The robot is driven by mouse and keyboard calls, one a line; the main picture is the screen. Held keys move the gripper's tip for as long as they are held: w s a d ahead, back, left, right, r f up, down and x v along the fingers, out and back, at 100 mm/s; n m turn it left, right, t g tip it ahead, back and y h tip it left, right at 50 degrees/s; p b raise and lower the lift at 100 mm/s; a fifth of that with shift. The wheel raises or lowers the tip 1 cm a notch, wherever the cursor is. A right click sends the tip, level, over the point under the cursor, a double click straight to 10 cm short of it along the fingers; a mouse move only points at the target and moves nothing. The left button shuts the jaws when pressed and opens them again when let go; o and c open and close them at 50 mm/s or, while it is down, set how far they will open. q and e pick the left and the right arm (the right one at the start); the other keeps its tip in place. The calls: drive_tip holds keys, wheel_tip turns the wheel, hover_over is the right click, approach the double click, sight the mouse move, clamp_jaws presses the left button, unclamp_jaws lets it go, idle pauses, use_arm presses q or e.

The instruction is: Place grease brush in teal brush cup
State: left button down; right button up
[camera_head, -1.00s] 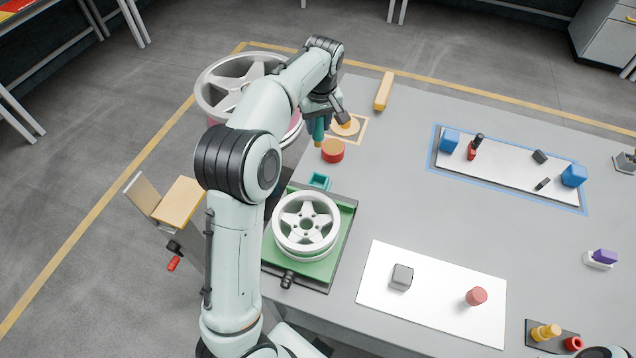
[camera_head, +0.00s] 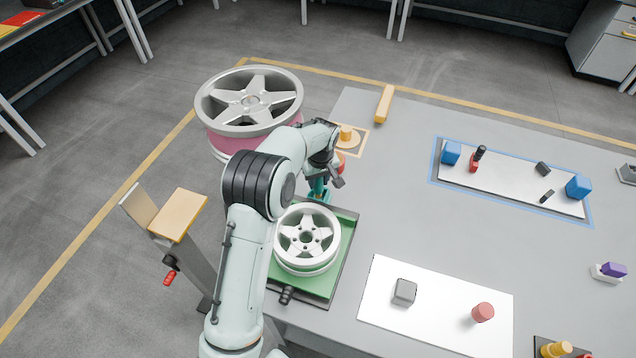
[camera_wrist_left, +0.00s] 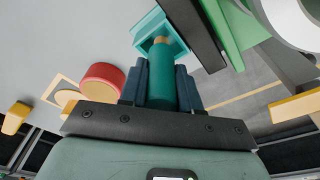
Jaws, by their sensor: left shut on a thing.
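My left gripper (camera_head: 318,183) is shut on the grease brush, a teal cylinder with a tan end (camera_wrist_left: 168,80), held between dark blue fingers in the left wrist view. The teal brush cup (camera_wrist_left: 143,40) is a square, open box on the table, just past the brush's tan end. The tan end overlaps the cup's opening in that view; I cannot tell whether it is inside or above it. In the head view the gripper hides most of the cup (camera_head: 327,197). My right gripper is not in view.
A green tray (camera_head: 346,232) with a white wheel (camera_head: 306,238) adjoins the cup. A red round block (camera_wrist_left: 103,82) stands beside it, with a tan disc (camera_head: 347,136) on a framed mat behind. A large wheel (camera_head: 250,100) stands at the left. The table's middle is clear.

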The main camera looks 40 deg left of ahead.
use_arm(q)
drive_tip(key=shift+f, duration=0.8)
drive_tip(key=shift+f, duration=0.1)
drive_tip(key=c, duration=0.8)
unclamp_jaws()
drive_tip(key=r, duration=0.4)
drive_tip(key=d+r, duration=0.1)
drive_tip(key=r, duration=0.3)
drive_tip(key=s+r, duration=0.1)
drive_tip(key=r, duration=0.3)
drive_tip(key=shift+d+p, duration=0.2)
drive_tip(key=shift+p, duration=0.1)
